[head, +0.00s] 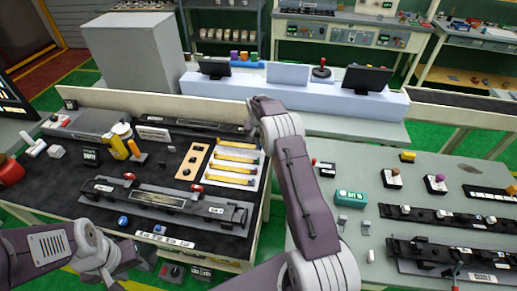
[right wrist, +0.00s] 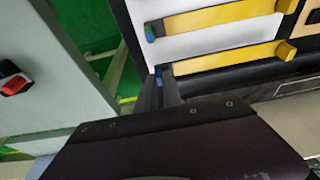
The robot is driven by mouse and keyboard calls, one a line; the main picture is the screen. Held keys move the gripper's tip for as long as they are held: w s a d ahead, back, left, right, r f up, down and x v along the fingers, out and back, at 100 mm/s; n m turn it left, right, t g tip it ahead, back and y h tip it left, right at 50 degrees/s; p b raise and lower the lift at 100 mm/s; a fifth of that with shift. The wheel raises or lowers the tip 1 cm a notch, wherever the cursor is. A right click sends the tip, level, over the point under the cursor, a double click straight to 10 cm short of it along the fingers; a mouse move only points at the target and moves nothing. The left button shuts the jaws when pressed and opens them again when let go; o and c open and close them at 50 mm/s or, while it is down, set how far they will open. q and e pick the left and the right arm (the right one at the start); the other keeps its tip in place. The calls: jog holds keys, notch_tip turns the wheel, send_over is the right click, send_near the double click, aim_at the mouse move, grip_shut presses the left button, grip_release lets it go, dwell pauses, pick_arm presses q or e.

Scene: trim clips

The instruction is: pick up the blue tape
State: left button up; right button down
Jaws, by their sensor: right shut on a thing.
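In the right wrist view, my right gripper (right wrist: 160,84) has its dark fingers closed at a small blue piece (right wrist: 158,70), beside the left end of a yellow strip (right wrist: 225,58). Whether this piece is part of the strip cannot be told. Another blue end (right wrist: 150,33) shows on the yellow strip above. In the head view, my right arm reaches to the right edge of the left bench, by a white tray (head: 226,180) of yellow strips; its fingertips are not clear there.
A wooden block with holes (head: 192,161) stands left of the tray. Two blue round things (head: 123,220) lie near the left bench's front. The right bench holds a teal box (head: 351,198) and black rails (head: 440,216). A green-floored gap separates the benches.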

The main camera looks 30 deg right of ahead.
jog(key=s+a+r+b, duration=0.3)
jog(key=s+a+r, duration=0.2)
jog(key=s+r, duration=0.3)
jog(key=shift+s, duration=1.35)
